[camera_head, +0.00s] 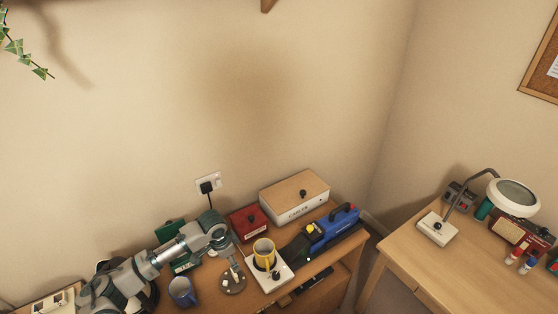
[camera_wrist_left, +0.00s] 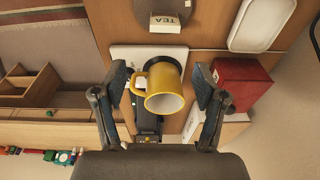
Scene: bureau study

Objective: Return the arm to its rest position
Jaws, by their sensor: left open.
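My left arm comes in from the left in the head view, bent over the back of the wooden desk (camera_head: 205,300). Its gripper (camera_head: 236,264) points down, just left of the yellow mug (camera_head: 264,256). In the left wrist view the gripper (camera_wrist_left: 158,80) is open, with its two blue-grey fingertips apart. The yellow mug (camera_wrist_left: 165,95) shows between them in the picture, and nothing is gripped. The mug stands upright on the black disc of a white square device (camera_head: 268,284). My right gripper is not in view.
A red box (camera_head: 250,223) and a wooden-topped cables box (camera_head: 295,198) stand behind. A blue-and-black object (camera_head: 332,229) lies right of the mug. A round item (camera_head: 232,284) sits below the gripper. A second desk (camera_head: 405,259) is at right.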

